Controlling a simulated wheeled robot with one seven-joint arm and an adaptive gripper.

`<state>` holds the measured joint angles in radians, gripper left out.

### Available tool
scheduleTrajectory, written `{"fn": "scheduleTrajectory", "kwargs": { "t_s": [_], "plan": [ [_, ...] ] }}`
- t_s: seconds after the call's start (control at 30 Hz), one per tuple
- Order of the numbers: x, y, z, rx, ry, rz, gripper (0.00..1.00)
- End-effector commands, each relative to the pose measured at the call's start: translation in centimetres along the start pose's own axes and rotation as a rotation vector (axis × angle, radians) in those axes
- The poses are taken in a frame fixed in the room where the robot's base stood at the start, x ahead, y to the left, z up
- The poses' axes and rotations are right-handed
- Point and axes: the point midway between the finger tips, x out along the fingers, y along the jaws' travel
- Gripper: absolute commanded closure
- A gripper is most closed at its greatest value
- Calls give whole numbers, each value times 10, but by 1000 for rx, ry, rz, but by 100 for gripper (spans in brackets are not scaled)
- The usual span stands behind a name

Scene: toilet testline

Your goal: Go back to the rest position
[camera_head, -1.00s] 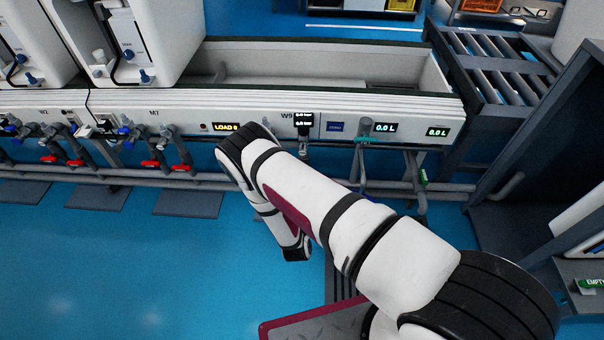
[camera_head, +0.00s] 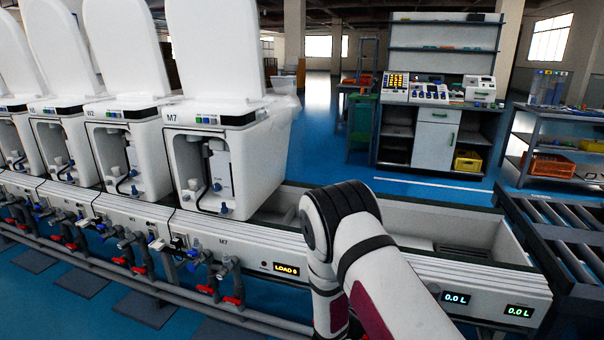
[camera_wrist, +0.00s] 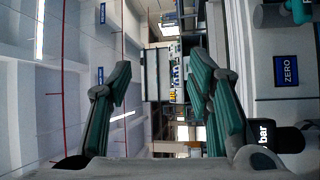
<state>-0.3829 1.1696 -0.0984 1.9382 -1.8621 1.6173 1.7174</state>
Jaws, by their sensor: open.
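My gripper (camera_wrist: 165,85) shows in the wrist view, with its two green-lined fingers spread apart and nothing between them. The wrist picture is turned on its side. A panel with a blue ZERO label (camera_wrist: 287,70) is close at the right of the gripper in that view. In the head view my arm stands bent in front of the test line (camera_head: 245,268), and the gripper itself is hidden there.
White toilet units (camera_head: 212,165) stand in a row on the line at the left. A roller conveyor (camera_head: 560,245) is at the right. A workbench (camera_head: 437,125) and a cart (camera_head: 553,145) stand behind, with open blue floor before them.

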Motion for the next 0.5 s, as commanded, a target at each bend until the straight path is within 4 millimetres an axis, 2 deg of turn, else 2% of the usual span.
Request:
{"fn": "scheduleTrajectory", "kwargs": {
  "t_s": [0.03,0.23,0.37,0.5],
  "plan": [
    [10,28,8,-5,-74,8,53],
    [26,113,55,-55,-356,-21,53],
    [25,160,90,-76,-528,-83,53],
    [13,203,130,-84,-692,-185,53]
  ]
}}
